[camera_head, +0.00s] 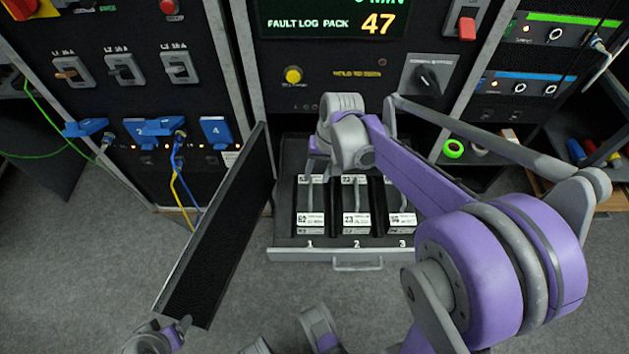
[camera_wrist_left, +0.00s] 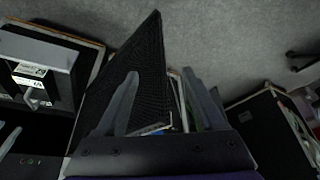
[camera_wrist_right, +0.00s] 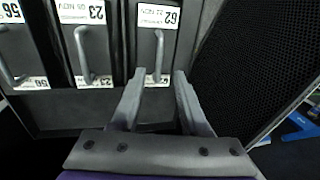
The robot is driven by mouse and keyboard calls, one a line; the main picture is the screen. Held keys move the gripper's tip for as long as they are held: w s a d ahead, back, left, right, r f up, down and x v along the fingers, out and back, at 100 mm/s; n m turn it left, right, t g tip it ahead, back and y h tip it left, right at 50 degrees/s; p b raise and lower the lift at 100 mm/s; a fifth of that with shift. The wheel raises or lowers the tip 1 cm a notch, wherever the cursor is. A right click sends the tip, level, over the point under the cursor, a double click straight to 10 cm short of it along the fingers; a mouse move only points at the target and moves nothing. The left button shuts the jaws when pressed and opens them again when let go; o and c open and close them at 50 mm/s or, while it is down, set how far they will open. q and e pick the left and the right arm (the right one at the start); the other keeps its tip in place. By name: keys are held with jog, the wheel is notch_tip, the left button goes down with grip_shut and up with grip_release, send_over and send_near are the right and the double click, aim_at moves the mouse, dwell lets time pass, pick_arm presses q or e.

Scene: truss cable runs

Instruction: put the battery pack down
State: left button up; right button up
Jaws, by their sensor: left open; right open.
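Three battery packs sit upright in the open drawer (camera_head: 283,253): pack 62 (camera_head: 310,219) in slot 1, pack 23 (camera_head: 356,220) in slot 2, and a third (camera_head: 402,220) in slot 3. My right gripper (camera_wrist_right: 158,76) is open and empty at the front of pack 62; in the right wrist view that pack's handle shows between and just beyond the fingertips. I cannot tell whether they touch. The black hinged door (camera_head: 225,225) stands open left of the drawer. My left gripper (camera_wrist_left: 159,76) is open around the door's outer end; contact is unclear.
The display (camera_head: 330,22) reads FAULT LOG PACK 47. Blue plugs with blue and yellow cables (camera_head: 180,190) hang at the left cabinet. An open shelf with tape rolls (camera_head: 453,148) is at right. Grey floor (camera_head: 80,270) is clear at lower left.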

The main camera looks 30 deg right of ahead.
jog(key=s+a+n+t+h, duration=0.1)
jog(key=s+a+n+t, duration=0.2)
jog(key=s, duration=1.3)
jog(key=shift+s+a+r+n+t+h, duration=0.2)
jog(key=shift+a+r+n+t+h, duration=0.15)
jog(key=shift+a+n, duration=1.85)
jog(key=shift+a+m, duration=0.5)
